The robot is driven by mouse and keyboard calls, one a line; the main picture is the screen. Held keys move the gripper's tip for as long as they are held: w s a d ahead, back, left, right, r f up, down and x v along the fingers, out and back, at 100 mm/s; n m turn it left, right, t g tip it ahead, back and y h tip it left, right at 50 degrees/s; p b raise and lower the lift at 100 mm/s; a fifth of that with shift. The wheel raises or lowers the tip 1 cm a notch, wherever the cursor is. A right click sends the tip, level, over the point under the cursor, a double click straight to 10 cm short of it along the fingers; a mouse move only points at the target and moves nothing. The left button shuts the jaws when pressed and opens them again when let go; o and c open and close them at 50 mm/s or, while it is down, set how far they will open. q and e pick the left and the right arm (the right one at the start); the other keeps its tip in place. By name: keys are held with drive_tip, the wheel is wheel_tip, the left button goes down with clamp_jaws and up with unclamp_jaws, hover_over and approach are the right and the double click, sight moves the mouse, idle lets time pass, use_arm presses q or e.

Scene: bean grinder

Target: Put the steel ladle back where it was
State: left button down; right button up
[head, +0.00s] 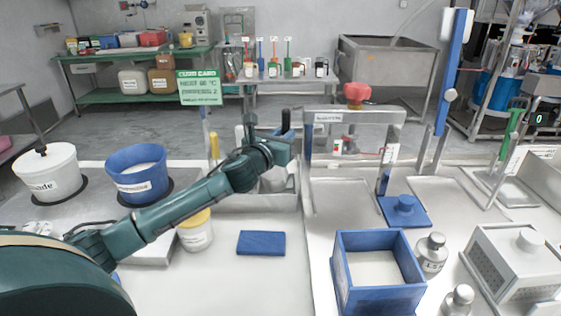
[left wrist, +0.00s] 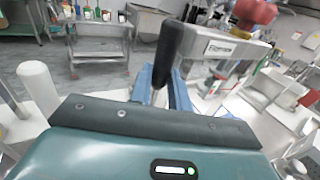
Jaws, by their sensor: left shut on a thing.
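My left gripper (head: 282,142) is at the middle of the head view, over the grey bin behind the work table. In the left wrist view its blue fingers (left wrist: 163,88) are shut on a black-handled tool, which I take to be the steel ladle (left wrist: 168,52). The black handle stands up between the fingers, slightly tilted. The ladle's bowl is hidden, and I cannot tell whether it touches anything. My right gripper is not in view.
A steel frame (head: 355,116) with a red knob (head: 356,92) stands just right of the gripper. A blue bucket (head: 137,182) and white pot (head: 47,174) stand left.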

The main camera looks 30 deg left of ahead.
use_arm(q)
drive_tip(key=shift+f+b, duration=0.45)
drive_tip(key=shift+f, duration=1.65)
drive_tip(key=shift+f, duration=0.2)
drive_tip(key=c, duration=1.3)
unclamp_jaws()
drive_tip(key=s, duration=0.8)
drive_tip(key=s+b, duration=0.1)
drive_tip(key=s, duration=0.3)
drive_tip(key=shift+d+r, duration=0.2)
drive_tip(key=shift+d, duration=0.2)
